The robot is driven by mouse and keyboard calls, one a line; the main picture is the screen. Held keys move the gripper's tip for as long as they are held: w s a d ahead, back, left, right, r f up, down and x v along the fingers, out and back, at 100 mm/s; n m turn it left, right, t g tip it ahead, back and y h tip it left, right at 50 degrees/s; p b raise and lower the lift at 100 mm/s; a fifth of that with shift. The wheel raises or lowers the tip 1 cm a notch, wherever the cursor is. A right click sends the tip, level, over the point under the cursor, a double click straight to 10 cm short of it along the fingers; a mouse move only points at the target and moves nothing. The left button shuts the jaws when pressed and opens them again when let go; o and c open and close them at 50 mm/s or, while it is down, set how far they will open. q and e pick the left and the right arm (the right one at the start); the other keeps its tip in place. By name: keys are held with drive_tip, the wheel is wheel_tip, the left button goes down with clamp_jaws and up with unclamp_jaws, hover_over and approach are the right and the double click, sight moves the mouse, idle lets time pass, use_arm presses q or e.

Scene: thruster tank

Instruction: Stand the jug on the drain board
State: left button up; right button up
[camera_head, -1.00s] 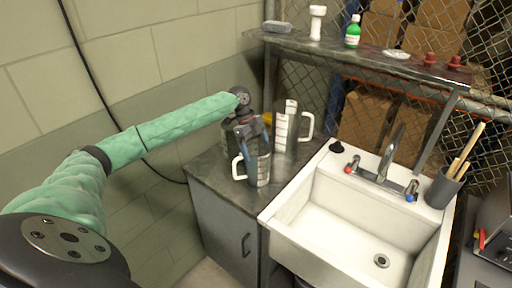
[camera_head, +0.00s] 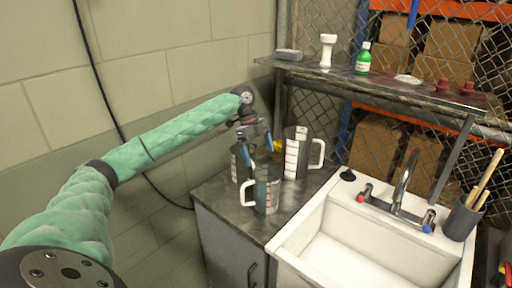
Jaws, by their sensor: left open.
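A clear grey jug (camera_head: 267,192) with red and white markings and a white handle stands upright on the dark drain board (camera_head: 228,205), left of the sink. My left gripper (camera_head: 256,148) is open above and behind this jug, its blue-tipped fingers pointing down and apart from it. A larger jug (camera_head: 297,155) with a white scale and white handle stands behind to the right. Another dark jug (camera_head: 237,165) stands behind to the left, partly hidden by the front jug and the gripper. My right gripper is not in view.
The white sink (camera_head: 345,250) with its tap (camera_head: 398,195) lies to the right. A holder (camera_head: 462,222) with wooden utensils stands at its far right. A shelf (camera_head: 390,84) with a green bottle (camera_head: 363,60) overhangs the back. The drain board's front left is clear.

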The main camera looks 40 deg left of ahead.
use_arm(q)
drive_tip(key=shift+b+v, duration=0.4)
drive_tip(key=shift+v, duration=1.45)
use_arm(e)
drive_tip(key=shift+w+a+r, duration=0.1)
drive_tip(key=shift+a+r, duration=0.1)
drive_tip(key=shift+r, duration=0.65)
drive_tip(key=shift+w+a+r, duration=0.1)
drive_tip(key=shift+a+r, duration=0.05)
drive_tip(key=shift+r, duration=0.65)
use_arm(q)
drive_tip(key=shift+r, duration=0.1)
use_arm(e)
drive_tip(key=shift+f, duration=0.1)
